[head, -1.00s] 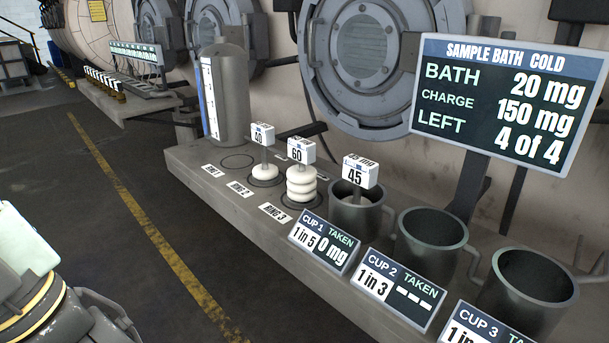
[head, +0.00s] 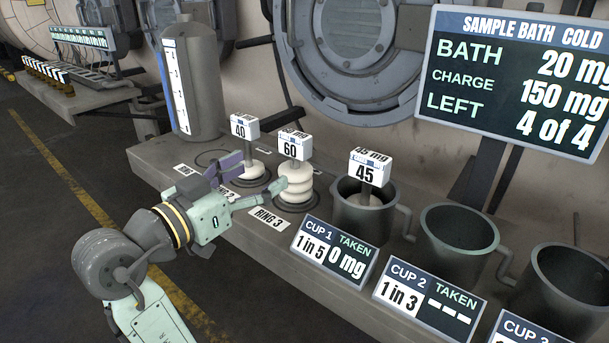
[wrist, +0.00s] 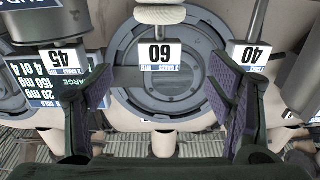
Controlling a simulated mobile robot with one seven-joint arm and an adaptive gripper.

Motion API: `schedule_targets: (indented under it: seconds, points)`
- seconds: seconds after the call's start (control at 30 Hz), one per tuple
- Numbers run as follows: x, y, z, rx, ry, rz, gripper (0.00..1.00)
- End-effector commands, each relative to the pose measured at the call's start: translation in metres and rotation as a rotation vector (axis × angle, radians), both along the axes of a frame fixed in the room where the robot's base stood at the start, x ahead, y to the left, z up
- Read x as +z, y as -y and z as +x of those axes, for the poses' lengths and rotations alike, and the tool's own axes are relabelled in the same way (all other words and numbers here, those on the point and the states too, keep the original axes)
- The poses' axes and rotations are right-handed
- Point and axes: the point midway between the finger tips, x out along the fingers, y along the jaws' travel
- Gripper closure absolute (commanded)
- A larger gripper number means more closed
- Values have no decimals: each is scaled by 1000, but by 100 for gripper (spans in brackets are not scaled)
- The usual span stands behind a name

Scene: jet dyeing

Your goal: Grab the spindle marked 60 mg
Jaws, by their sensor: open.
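The spindle marked 60 (head: 295,172) stands upright on a ring of the bench, with a white tag on top and several white discs stacked below it. In the wrist view its 60 tag (wrist: 160,54) appears upside down, between and beyond my open fingers. My gripper (head: 238,182) is open and empty, in front of and to the left of the 60 spindle's discs; I cannot tell if a finger touches them. The spindle marked 40 (head: 245,128) stands to the left, its lower part partly behind my gripper. The spindle marked 45 (head: 369,167) stands in the first cup.
Three grey cups stand to the right: the first (head: 348,222), second (head: 443,245) and third (head: 570,290). Label plates, including the Cup 1 sign (head: 333,250), line the bench's front edge. A grey cylinder (head: 195,85) stands at the left. A bath display (head: 520,80) hangs at upper right.

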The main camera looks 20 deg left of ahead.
Motion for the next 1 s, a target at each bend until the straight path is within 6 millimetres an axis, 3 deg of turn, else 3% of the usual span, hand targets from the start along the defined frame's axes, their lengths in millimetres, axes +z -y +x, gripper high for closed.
schedule_targets:
  seconds: [0.73, 1.0]
  points:
    - [2, 31, 89, -14, -8, 2, 25]
    - [0, 35, 101, -11, -7, 2, 25]
